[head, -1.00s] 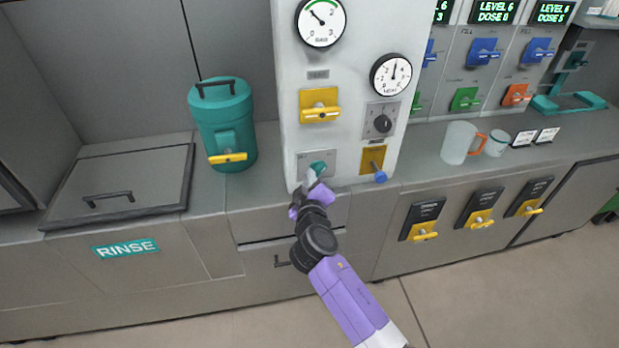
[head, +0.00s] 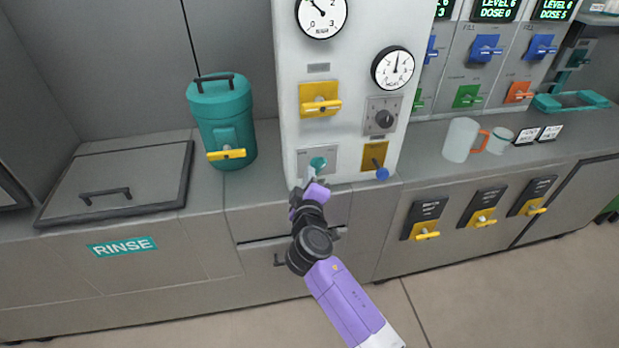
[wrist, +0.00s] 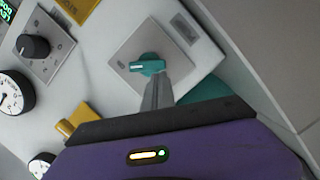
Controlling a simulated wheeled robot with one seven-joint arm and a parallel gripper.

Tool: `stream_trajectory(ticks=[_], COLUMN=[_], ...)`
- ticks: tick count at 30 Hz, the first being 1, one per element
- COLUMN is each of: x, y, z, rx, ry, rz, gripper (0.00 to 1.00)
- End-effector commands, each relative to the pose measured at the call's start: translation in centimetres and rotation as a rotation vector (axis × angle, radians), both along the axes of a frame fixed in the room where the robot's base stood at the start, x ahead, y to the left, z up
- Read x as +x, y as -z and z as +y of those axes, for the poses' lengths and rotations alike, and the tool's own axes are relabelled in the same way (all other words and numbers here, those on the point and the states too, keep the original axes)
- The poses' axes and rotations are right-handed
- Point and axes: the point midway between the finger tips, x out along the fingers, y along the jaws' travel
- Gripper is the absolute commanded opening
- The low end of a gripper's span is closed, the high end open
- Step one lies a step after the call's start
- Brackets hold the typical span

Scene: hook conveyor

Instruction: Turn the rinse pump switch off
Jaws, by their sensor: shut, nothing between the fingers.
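A teal rotary switch (head: 318,163) sits on a light grey square plate low on the white panel, above the counter's front edge. In the wrist view the switch (wrist: 147,64) has its handle, with a white mark, pointing left toward a small dark marking that is too small to read. My gripper (head: 308,179) is just below and in front of the switch. In the wrist view my gripper's fingers (wrist: 158,88) are shut with nothing between them, and their tips are close to the switch's lower edge. I cannot tell whether they touch it.
A yellow plate with a blue-tipped lever (head: 381,173) is just right of the switch. A black knob (head: 383,119) and a yellow handle (head: 321,104) are above. A teal canister (head: 222,125) stands left, beside the sink lid (head: 120,180). The floor in front is clear.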

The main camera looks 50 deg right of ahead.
Motion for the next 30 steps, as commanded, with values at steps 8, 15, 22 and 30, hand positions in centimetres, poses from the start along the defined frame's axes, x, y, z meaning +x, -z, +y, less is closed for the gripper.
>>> stream_trajectory(ticks=[8,15,22,30], x=[-0.1,-0.2,-0.4,-0.7], y=[1.3,2.0,2.6,3.1], z=[-0.1,-0.2,-0.5,-1.0], rx=[-0.181,-0.371,-0.552,-0.764], ry=[0.002,0.002,0.002,0.003], rz=[0.122,0.251,0.374,0.519], gripper=[0.00,0.00,0.00,0.00])
